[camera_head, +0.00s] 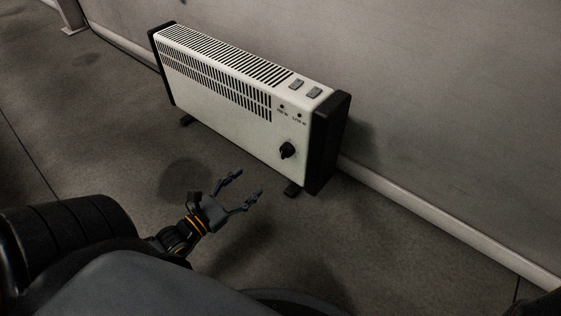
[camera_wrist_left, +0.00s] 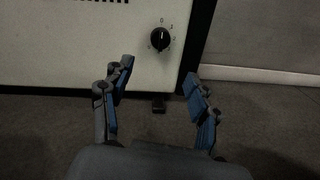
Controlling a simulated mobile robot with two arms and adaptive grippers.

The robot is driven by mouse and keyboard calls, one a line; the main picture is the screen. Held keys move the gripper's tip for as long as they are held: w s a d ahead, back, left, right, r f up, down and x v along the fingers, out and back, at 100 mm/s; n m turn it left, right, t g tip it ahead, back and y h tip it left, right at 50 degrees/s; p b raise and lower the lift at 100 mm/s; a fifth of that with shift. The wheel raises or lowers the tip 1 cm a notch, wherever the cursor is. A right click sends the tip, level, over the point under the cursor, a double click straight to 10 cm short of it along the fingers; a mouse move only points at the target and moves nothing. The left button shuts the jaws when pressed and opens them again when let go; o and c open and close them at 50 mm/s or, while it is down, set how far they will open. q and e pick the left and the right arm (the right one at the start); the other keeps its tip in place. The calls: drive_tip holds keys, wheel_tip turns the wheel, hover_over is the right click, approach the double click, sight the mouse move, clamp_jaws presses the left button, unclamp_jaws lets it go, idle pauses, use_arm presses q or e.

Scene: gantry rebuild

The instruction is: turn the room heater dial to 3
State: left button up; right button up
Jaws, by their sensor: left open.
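The room heater (camera_head: 217,112) is a long white box with black end caps, standing on the floor along the wall. Its black dial (camera_head: 287,150) is low on the right of the front face. In the left wrist view the dial (camera_wrist_left: 160,40) has numbers around it, with 0 at the top; its pointer seems to face up, near 0. The other numbers are too small to read surely. My left gripper (camera_head: 243,188) is open and empty, in front of the heater and apart from the dial. Its fingers (camera_wrist_left: 158,92) show below the dial. My right gripper is not in view.
Two grey switches (camera_head: 305,88) are on the heater's top right. A dark foot (camera_head: 292,189) sticks out under its right end. The wall (camera_head: 430,100) with a pale skirting pipe (camera_head: 440,219) runs behind. The floor in front and to the right is clear.

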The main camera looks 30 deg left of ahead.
sight(282, 155)
use_arm(q)
drive_tip(key=w+b, duration=0.2)
drive_tip(key=w, duration=0.2)
drive_tip(key=w+d+b, duration=0.1)
drive_tip(key=w+b, duration=0.1)
drive_tip(key=w, duration=0.2)
drive_tip(key=w+d+b, duration=0.1)
drive_tip(key=w+b, duration=0.1)
drive_tip(key=w, duration=0.2)
drive_tip(key=shift+w+f+b, duration=0.1)
drive_tip(key=shift+w+b, duration=0.2)
drive_tip(key=shift+b, duration=0.05)
drive_tip(key=shift+w, duration=0.5)
drive_tip(key=c, duration=1.2)
